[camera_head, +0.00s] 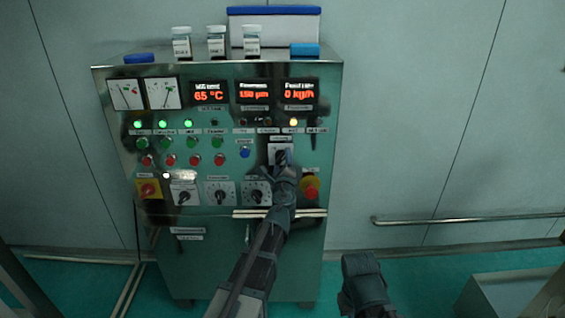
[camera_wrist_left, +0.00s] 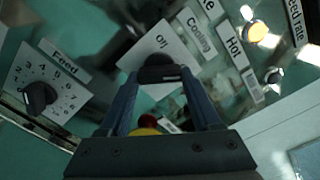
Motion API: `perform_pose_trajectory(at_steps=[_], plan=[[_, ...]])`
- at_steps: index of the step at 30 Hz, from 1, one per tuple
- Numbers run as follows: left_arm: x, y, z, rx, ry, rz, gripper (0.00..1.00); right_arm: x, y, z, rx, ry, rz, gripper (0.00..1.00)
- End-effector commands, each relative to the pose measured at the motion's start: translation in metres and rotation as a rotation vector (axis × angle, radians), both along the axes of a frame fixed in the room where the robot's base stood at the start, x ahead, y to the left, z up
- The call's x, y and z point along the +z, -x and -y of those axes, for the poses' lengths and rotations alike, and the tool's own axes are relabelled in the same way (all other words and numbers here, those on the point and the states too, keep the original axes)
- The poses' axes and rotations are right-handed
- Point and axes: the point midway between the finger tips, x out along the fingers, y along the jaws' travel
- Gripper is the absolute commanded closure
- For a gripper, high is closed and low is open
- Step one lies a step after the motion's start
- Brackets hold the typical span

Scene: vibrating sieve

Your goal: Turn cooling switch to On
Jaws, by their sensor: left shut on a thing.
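The cooling switch has a white plate (camera_head: 281,148) on the right of the control panel. In the left wrist view the plate (camera_wrist_left: 139,57) carries an "Off" label, with a "Cooling" label beside it. My left gripper (camera_head: 284,166) is at this switch, and its two fingers are shut on the black cooling switch knob (camera_wrist_left: 160,68). The pointing direction of the knob is hard to tell, and the "On" marking is hidden. My right gripper (camera_head: 364,285) hangs low in front of the cabinet, away from the panel; its fingers are not clear.
A feed dial (camera_wrist_left: 40,97) is left of the cooling switch in the wrist view. A red emergency button (camera_head: 311,190) on yellow sits below right of the switch. A handrail (camera_head: 460,218) runs along the wall. Bottles (camera_head: 216,41) stand on the cabinet top.

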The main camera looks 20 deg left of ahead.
Motion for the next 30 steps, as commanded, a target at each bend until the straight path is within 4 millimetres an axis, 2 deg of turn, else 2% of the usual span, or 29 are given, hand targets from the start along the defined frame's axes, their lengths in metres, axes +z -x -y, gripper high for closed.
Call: perform_pose_trajectory(at_steps=[12, 29, 30], plan=[[-0.0014, 0.0014, 0.0001, -0.001, -0.156, -0.046, 0.91, -0.0013, 0.0000, 0.0000, 0.000, 0.000, 0.000, 1.00], [-0.0015, 0.0018, 0.0000, -0.001, -0.179, -0.051, 0.91, -0.0014, 0.0000, 0.0000, 0.000, 0.000, 0.000, 1.00], [-0.0015, 0.0018, 0.0000, -0.001, -0.179, -0.051, 0.28, -0.0014, 0.0000, 0.0000, 0.000, 0.000, 0.000, 1.00]])
